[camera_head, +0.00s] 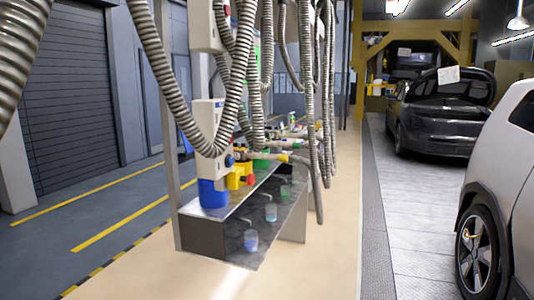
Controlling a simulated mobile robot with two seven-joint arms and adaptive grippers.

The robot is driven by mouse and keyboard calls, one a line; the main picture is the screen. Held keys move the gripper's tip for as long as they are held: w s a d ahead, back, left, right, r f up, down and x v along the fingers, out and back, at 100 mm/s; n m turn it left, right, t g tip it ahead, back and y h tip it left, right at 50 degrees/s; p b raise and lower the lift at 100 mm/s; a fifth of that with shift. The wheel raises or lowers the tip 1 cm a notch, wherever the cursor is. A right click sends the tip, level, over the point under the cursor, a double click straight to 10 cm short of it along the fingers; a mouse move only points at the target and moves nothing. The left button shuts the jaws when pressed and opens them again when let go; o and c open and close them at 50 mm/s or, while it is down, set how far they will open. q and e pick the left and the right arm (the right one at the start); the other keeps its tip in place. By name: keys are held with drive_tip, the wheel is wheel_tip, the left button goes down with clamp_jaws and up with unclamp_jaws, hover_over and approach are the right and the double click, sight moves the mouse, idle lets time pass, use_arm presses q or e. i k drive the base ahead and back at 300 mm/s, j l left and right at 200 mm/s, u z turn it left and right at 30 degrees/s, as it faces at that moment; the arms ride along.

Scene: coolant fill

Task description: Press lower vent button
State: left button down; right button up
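The coolant fill station stands left of centre in the head view. It has a white unit with a blue lower part (211,150) at the near end of a metal bench (205,222). A second white box (206,27) hangs above it at the top edge. A small blue round part (229,160) shows on the side of the lower unit, and a small red part (250,179) sits by a yellow block (236,178). I cannot tell which part, if any, is the lower vent button. Neither of my grippers is in view.
Several ribbed grey hoses (167,73) hang in front of and around the station. A silver car (512,170) stands at the right, and a dark car with a raised hood (432,113) stands farther back. The beige floor (325,255) in the middle is clear.

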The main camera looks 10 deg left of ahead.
sight(230, 162)
drive_tip(key=i+l+z, duration=0.1)
drive_tip(key=i+l, duration=0.15)
drive_tip(key=i, duration=0.25)
drive_tip(key=i+l, duration=0.2)
drive_tip(key=i, duration=0.3)
drive_tip(key=z, duration=0.05)
